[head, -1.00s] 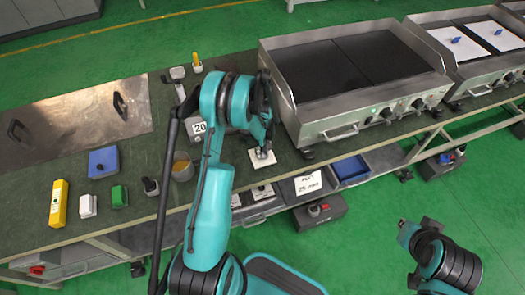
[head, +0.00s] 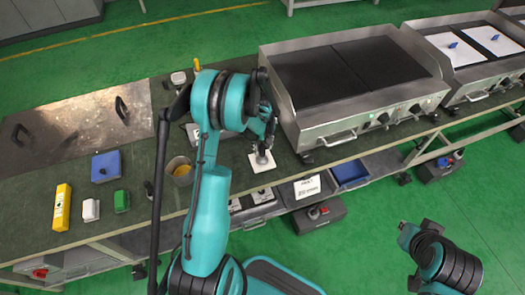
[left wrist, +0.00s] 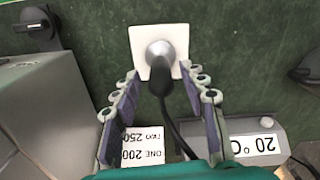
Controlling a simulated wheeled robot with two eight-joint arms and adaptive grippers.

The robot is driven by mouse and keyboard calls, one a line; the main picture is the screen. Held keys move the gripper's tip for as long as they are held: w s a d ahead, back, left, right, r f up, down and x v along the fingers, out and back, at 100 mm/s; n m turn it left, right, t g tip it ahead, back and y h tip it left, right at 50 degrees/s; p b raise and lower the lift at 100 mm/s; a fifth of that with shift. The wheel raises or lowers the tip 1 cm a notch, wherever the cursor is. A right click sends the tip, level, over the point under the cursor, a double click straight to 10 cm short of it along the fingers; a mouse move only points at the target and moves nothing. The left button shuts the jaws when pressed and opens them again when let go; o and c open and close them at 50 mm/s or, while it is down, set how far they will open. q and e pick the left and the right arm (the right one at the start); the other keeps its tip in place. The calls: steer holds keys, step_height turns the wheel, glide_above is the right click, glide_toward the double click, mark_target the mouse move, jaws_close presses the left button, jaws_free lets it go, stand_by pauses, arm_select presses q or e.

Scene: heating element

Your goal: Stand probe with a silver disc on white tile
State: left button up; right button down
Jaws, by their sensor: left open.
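The probe (head: 262,156) has a silver disc and a dark handle with a cable. Its disc is on the white tile (head: 259,166) near the bench's front edge. In the left wrist view the silver disc (left wrist: 161,51) rests on the white tile (left wrist: 142,35), with the dark handle pointing toward my gripper. My left gripper (left wrist: 160,76) is open, with one finger on each side of the handle and a visible gap to both. In the head view my left gripper (head: 266,138) is just above the probe, partly hidden by my arm. My right gripper is not in view.
A steel griddle (head: 350,130) stands close on the right. A grey box with a 20 °C label (left wrist: 255,143) is near the gripper.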

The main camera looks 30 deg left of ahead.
arm_select(q)
step_height(320, 180, up, 6)
steer(key=shift+f+p, duration=0.25)
steer(key=shift+p, duration=0.45)
steer(key=s+d+r+m+t, duration=0.2)
steer(key=d+r+m, duration=0.15)
steer(key=r, duration=0.55)
steer(key=s+d+r+m+t, duration=0.2)
steer(key=s+d+r+m, duration=0.2)
steer(key=s+d+r, duration=0.2)
steer(key=s+d+r+m+t, duration=0.3)
steer(key=s+d+r+m, duration=0.1)
steer(key=s, duration=0.6)
steer(key=shift+s+d+r, duration=0.35)
steer(key=shift+d+r, duration=0.5)
steer(key=shift+r, duration=0.1)
